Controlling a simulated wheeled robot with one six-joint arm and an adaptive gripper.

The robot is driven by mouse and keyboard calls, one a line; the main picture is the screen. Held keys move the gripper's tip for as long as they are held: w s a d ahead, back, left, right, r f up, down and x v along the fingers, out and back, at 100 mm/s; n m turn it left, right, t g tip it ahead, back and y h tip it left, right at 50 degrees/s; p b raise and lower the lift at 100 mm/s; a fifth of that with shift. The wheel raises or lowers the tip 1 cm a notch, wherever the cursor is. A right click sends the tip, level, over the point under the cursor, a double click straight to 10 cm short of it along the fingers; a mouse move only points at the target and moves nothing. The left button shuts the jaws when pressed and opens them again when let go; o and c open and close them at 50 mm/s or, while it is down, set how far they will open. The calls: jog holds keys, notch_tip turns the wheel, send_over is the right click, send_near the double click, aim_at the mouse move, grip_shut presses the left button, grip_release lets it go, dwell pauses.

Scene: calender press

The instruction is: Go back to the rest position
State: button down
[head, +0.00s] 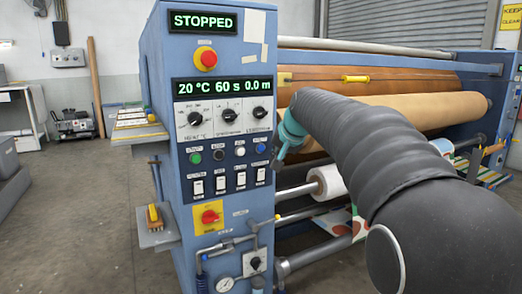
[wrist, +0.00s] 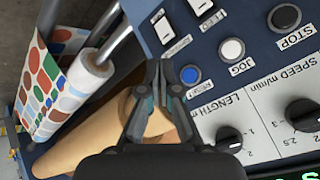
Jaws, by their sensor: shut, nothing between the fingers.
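My gripper (head: 280,162) hangs at the end of my dark arm, just right of the control panel's edge in the head view. In the wrist view my gripper (wrist: 158,68) has its fingers together, with nothing between them. The blue reset button (wrist: 190,74) is beside the fingertips there; I see no clear contact. The blue control cabinet (head: 160,60) stands left of my arm, its display (head: 225,88) reading 20 °C, 60 s and 0.0 m. The upper sign (head: 203,21) reads STOPPED.
My arm crosses in front of the press rollers (head: 420,110) and a white roll (head: 328,182). Open floor (head: 70,220) lies to the left.

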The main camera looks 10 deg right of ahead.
jog(key=s+f+n+g, duration=0.2)
jog(key=s+f, duration=0.5)
jog(key=f, duration=0.2)
jog(key=s+f+n, duration=0.1)
jog(key=s+f, duration=0.2)
jog(key=s, duration=0.7)
jog(key=s+f+n+h, duration=0.1)
jog(key=s+f, duration=0.2)
jog(key=s, duration=0.8)
jog(key=s+f+n+g, duration=0.1)
jog(key=s+f, duration=0.2)
jog(key=s, duration=0.7)
jog(key=shift+s+a+f+h, duration=0.2)
jog(key=shift+a+f+h, duration=0.05)
jog(key=shift+a+h, duration=0.15)
